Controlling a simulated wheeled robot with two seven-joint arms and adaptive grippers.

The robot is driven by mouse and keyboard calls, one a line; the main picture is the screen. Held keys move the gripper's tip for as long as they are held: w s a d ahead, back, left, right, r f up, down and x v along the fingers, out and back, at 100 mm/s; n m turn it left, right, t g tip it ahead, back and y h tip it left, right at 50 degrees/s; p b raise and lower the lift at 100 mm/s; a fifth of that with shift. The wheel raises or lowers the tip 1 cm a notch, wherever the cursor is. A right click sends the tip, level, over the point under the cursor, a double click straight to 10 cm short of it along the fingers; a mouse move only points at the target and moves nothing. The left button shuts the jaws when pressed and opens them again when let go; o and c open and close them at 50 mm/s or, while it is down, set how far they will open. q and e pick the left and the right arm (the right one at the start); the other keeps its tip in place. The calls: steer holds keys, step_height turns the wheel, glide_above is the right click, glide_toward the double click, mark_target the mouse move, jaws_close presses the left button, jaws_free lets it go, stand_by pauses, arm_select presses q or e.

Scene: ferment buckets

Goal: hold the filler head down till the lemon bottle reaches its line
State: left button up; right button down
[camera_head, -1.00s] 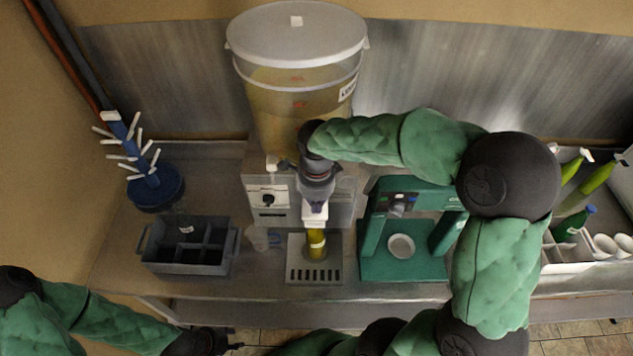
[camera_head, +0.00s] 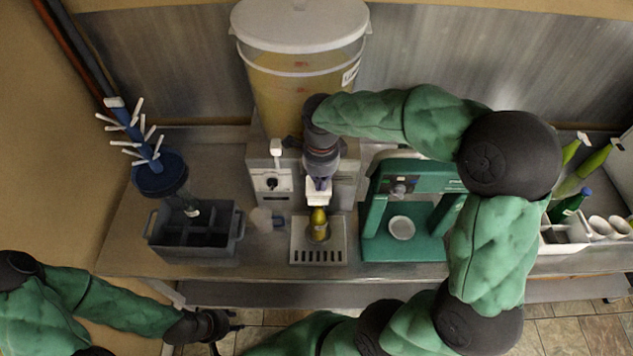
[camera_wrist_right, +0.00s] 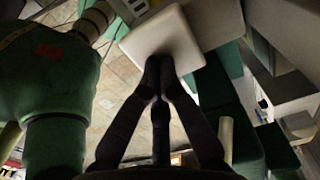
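The lemon bottle (camera_head: 318,224), yellow-green, stands on the slotted drip tray (camera_head: 318,256) below the white filler head (camera_head: 318,194). The filler head meets or nearly meets the bottle's top. My right gripper (camera_head: 319,180) is over the filler head from above; its fingers are hidden there. In the right wrist view its fingertips (camera_wrist_right: 158,82) are together against a pale flat block (camera_wrist_right: 162,40), and nothing shows gripped between them. The bottle's fill level and line are too small to read. My left gripper (camera_head: 228,332) is open and empty at the counter's front edge.
A large lidded tank (camera_head: 300,95) of yellow liquid stands behind the filler. A dark divided crate (camera_head: 195,240) and blue bottle tree (camera_head: 160,175) are left. A green machine (camera_head: 405,245) is close on the right, with a bottle crate (camera_head: 560,248) beyond.

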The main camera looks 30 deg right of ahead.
steer(key=r, duration=0.2)
steer(key=a+r, duration=0.1)
steer(key=r, duration=0.1)
steer(key=shift+s+r, duration=0.1)
steer(key=shift+s, duration=0.1)
arm_select(q)
steer(key=shift+s+a+r, duration=0.15)
steer(key=shift+a+r, duration=0.1)
steer(key=shift+a, duration=0.1)
arm_select(e)
step_height(320, 180, up, 7)
steer(key=d, duration=0.1)
steer(key=shift+w, duration=0.2)
steer(key=shift+a+r, duration=0.1)
steer(key=shift+r, duration=0.05)
